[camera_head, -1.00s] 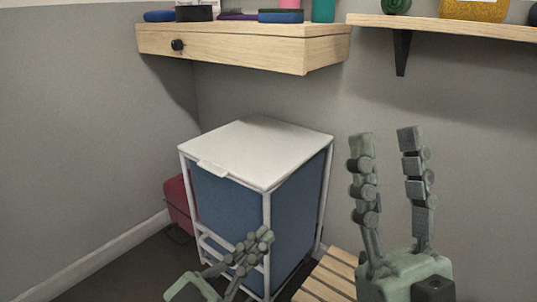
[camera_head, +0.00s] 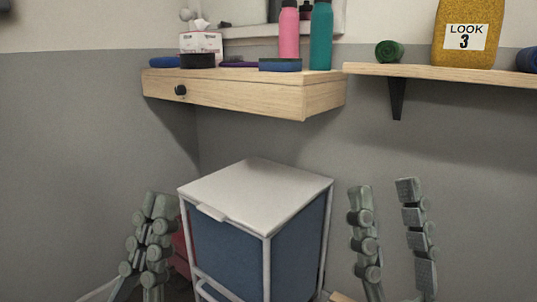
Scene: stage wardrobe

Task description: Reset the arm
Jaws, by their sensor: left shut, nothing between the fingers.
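My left gripper (camera_head: 158,206) stands upright at the lower left, in front of the left side of the blue hamper. Its fingers are close together with nothing between them. My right gripper (camera_head: 384,190) points up at the lower right, to the right of the hamper. Its two fingers are spread wide apart and empty. Both gripper bases are below the picture's edge.
A blue hamper (camera_head: 230,255) with a shut white lid (camera_head: 257,194) stands between my grippers. Above it is a wooden drawer shelf (camera_head: 240,95) with bottles, a tissue box (camera_head: 201,43) and rolls. Another shelf (camera_head: 450,73) is at the right. A red object (camera_head: 180,252) is partly hidden behind my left gripper.

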